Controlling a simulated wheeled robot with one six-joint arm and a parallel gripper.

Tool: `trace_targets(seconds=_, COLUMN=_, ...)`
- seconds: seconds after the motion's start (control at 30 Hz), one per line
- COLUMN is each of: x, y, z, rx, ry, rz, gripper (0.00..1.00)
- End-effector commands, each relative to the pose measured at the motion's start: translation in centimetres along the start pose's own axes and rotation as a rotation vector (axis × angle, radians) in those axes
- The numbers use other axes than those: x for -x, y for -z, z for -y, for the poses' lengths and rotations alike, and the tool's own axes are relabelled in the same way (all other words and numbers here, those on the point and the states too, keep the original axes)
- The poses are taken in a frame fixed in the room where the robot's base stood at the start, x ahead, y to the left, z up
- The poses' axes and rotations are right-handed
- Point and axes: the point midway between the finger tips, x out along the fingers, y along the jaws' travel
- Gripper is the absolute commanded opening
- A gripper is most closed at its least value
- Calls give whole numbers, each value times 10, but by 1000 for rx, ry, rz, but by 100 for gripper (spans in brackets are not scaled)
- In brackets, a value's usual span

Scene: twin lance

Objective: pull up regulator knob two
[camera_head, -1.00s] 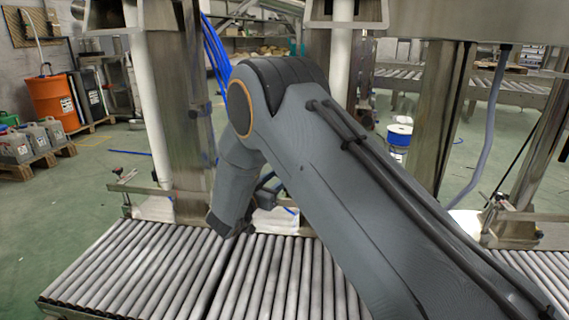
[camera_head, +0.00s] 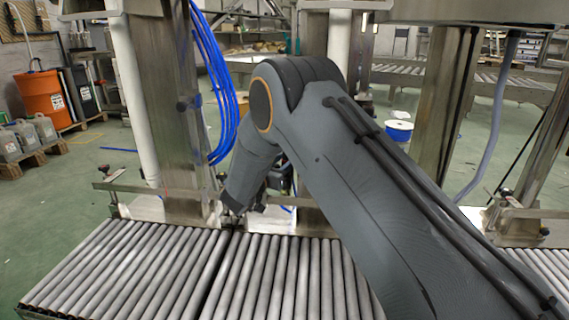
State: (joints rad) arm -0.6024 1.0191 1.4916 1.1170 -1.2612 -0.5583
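My grey arm reaches in from the lower right and bends down at its elbow. The end of the arm, with my gripper (camera_head: 231,210), is low in front of the steel frame, just above the back edge of the rollers. The gripper is small, dark and mostly hidden by my wrist, so I cannot see its fingers or anything between them. I cannot make out regulator knob two; it may be hidden behind my arm or too small to tell.
A roller conveyor (camera_head: 130,262) fills the foreground. Steel posts (camera_head: 180,120) stand behind it, with blue hoses (camera_head: 228,120) beside the left one. A steel rail with clamps (camera_head: 512,212) is at the right. An orange drum (camera_head: 42,97) and grey canisters (camera_head: 42,128) stand far left.

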Motion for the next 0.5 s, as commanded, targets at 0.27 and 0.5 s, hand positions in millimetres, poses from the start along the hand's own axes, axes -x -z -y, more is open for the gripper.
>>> trace_targets(seconds=0.27, x=-1, y=0, z=-2, rx=0, ry=-2, rz=0, gripper=23)
trace_targets(seconds=0.5, x=-1, y=0, z=-2, rx=1, ry=-3, rz=0, gripper=0)
